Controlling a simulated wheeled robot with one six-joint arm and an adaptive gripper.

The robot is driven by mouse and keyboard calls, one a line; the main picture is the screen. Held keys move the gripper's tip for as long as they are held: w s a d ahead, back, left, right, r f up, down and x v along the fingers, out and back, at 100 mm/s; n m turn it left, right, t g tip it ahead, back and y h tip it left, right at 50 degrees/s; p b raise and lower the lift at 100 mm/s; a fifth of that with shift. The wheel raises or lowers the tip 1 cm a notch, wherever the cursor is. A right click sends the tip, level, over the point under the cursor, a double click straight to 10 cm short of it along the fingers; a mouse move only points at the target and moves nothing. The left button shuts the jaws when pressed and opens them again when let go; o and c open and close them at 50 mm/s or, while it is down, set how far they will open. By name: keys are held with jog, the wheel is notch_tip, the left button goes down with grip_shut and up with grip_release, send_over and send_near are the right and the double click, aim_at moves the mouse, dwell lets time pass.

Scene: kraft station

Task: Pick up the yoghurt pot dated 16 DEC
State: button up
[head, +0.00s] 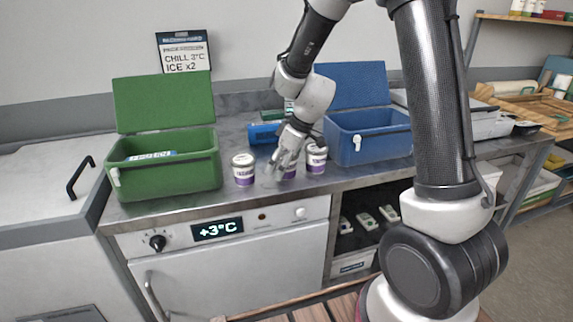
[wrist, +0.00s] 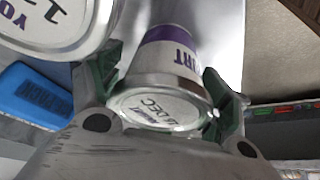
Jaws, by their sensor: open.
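Three white yoghurt pots with purple bands stand on the steel counter: a left pot (head: 244,170), a middle pot (head: 289,173) partly hidden by my gripper (head: 279,164), and a right pot (head: 316,159). In the wrist view, one pot (wrist: 165,90) lies between the open green fingers of my gripper (wrist: 162,82). Its lid shows handwriting ending in "DEC"; the digits before it are hard to read. Part of another pot (wrist: 45,20) fills the upper left, its lid writing cut off. I cannot tell whether the fingers touch the middle pot.
An open green cool box (head: 165,178) stands at the left and an open blue one (head: 370,140) at the right. A blue block (head: 263,133) lies behind the pots and shows in the wrist view (wrist: 35,95). The counter's front edge is close before the pots.

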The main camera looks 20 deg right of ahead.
jog(key=c, duration=1)
